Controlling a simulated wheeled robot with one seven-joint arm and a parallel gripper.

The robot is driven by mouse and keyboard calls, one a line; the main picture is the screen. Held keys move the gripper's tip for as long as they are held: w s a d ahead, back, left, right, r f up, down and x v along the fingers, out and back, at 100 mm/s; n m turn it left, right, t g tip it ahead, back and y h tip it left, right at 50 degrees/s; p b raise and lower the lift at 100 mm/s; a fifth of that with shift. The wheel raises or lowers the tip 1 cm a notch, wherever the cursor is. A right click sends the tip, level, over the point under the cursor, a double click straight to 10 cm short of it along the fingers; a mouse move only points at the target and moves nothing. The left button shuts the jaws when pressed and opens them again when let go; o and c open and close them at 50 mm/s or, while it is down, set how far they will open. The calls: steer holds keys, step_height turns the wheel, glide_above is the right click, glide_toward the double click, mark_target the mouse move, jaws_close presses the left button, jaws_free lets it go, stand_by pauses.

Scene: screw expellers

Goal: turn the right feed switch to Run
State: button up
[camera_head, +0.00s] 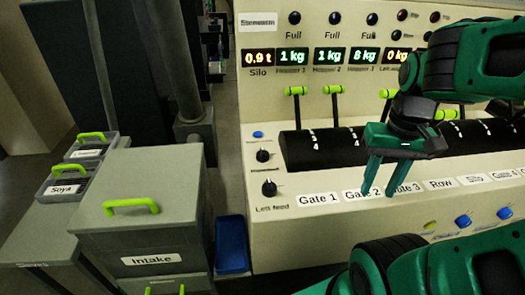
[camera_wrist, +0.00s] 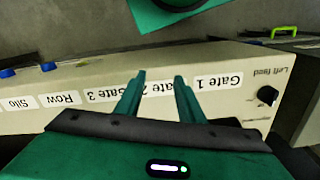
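No switch labelled right feed can be made out in either view. A black knob labelled Left feed (camera_head: 269,188) is on the left of the cream panel, and it also shows in the wrist view (camera_wrist: 267,96). My gripper (camera_head: 379,193) is open and empty. In the head view its fingers point down in front of the Gate 2 and Gate 3 labels. In the wrist view my gripper (camera_wrist: 159,77) has its fingers apart, over the strip near Gate 1 and Gate 2. My arm hides part of the panel's right side.
The cream control panel (camera_head: 275,235) carries green-handled levers (camera_head: 297,91) on a black drum and lit displays (camera_head: 292,57) above. Blue knobs (camera_head: 462,221) are on its lower right. A grey Intake bin (camera_head: 130,225) and a blue crate (camera_head: 231,245) stand to the left.

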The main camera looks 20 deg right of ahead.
steer(key=shift+o, duration=1.1)
steer(key=w+a+r+n, duration=0.1)
steer(key=w+r+n, duration=0.1)
steer(key=w, duration=0.5)
steer(key=shift+a+r+n, duration=0.15)
steer(key=shift+a+n, duration=0.05)
steer(key=shift+n, duration=0.5)
steer(key=n, duration=1.3)
glide_toward(263, 150)
step_height(263, 150, down, 9)
steer(key=shift+a+f, duration=0.15)
steer(key=shift+f, duration=0.05)
steer(key=c, duration=1.1)
